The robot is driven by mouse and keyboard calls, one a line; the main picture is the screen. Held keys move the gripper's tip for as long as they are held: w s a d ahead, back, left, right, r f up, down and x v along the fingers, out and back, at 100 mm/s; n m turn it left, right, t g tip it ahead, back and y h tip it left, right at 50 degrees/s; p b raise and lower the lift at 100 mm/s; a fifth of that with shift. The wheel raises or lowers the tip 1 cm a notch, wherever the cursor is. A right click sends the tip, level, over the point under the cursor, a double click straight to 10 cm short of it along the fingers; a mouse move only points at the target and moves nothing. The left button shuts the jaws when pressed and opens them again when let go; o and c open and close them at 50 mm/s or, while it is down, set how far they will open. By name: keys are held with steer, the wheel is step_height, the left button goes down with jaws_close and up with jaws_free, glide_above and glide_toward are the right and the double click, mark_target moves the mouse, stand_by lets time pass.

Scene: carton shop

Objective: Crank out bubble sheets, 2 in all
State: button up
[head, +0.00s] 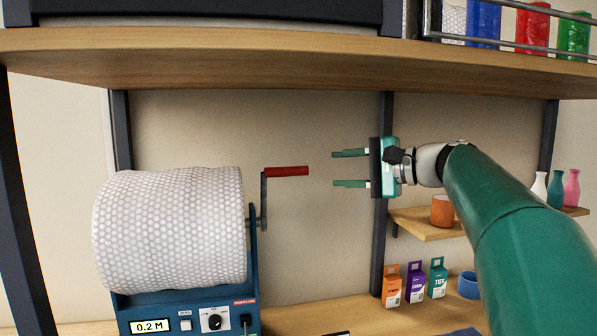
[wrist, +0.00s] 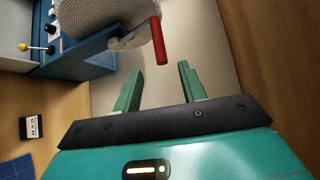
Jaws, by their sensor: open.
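The bubble-wrap roll (head: 170,228) sits on a blue dispenser machine (head: 130,313) at the left in the head view. A display (head: 152,326) on its front reads 0.2 M. A crank with a red handle (head: 286,171) sticks out from the roll's right side, with the handle raised and pointing right. My gripper (head: 336,169) is open and empty, to the right of the handle and apart from it. In the wrist view, the red handle (wrist: 158,40) is ahead of the open fingers (wrist: 157,82). The roll (wrist: 105,15) shows at the top.
Small boxes in orange (head: 391,286), purple (head: 416,283) and green (head: 437,278) stand on the bench at the right. An orange cup (head: 443,211) and several vases stand on a small shelf (head: 425,228). A wooden shelf (head: 290,62) spans overhead.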

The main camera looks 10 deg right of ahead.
mark_target(292, 171)
steer(key=x, duration=1.4)
steer(key=shift+s+a, duration=0.2)
steer(key=shift+s, duration=0.05)
jaws_close()
